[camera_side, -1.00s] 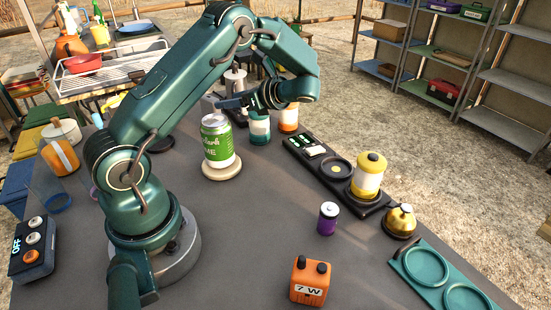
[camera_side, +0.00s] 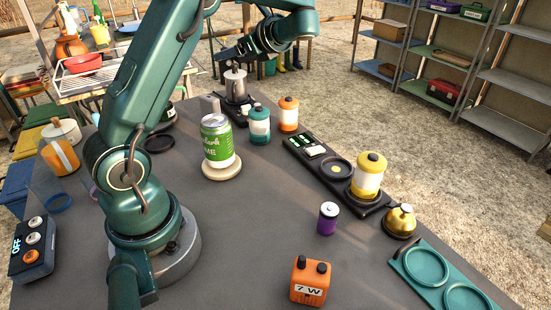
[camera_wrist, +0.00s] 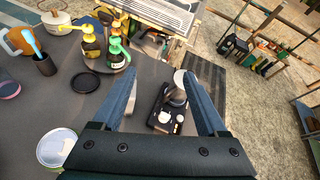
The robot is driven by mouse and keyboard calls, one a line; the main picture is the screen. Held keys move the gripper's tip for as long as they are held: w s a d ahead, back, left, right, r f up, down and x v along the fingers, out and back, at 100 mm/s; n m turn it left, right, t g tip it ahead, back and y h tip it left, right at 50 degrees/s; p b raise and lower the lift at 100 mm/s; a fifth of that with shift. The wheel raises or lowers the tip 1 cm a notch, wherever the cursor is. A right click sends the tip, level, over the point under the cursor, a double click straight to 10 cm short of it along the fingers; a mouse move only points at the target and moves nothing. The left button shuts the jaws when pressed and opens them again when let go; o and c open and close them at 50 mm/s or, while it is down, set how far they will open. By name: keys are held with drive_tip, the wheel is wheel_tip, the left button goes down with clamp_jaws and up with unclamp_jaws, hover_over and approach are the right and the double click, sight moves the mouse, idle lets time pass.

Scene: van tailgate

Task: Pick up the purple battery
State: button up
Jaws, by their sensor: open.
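The purple battery (camera_side: 327,218) stands upright on the grey table in the side view, right of centre, with a dark purple body and a light top. It does not show in the wrist view. My gripper (camera_side: 226,54) is high above the far part of the table, well away from the battery. In the wrist view, its two blue fingers (camera_wrist: 158,92) are spread apart with nothing held between them. Below and between them is a dark device with a metal cylinder (camera_wrist: 176,97).
An orange 7 W block (camera_side: 310,280) stands in front of the battery. A yellow canister (camera_side: 368,177) on a black dock and a gold kettle-like item (camera_side: 401,220) are to its right. A green can (camera_side: 216,142) stands on a round base. A teal ring tray (camera_side: 437,275) lies front right.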

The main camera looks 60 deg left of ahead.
drive_tip(key=w+r+t+h, duration=0.2)
drive_tip(key=w+t, duration=0.9)
drive_tip(key=n+g+h, duration=0.1)
drive_tip(key=n+h, duration=0.1)
drive_tip(key=h, duration=1.9)
hover_over(328, 206)
drive_tip(key=s+a, duration=0.4)
wheel_tip(328, 206, down, 3)
drive_tip(key=f, duration=1.3)
drive_tip(key=shift+w+a, duration=0.25)
drive_tip(key=shift+w, duration=0.15)
drive_tip(key=shift+w+d+f, duration=0.1)
drive_tip(key=shift+f, duration=0.25)
drive_tip(key=shift+x, duration=2.4)
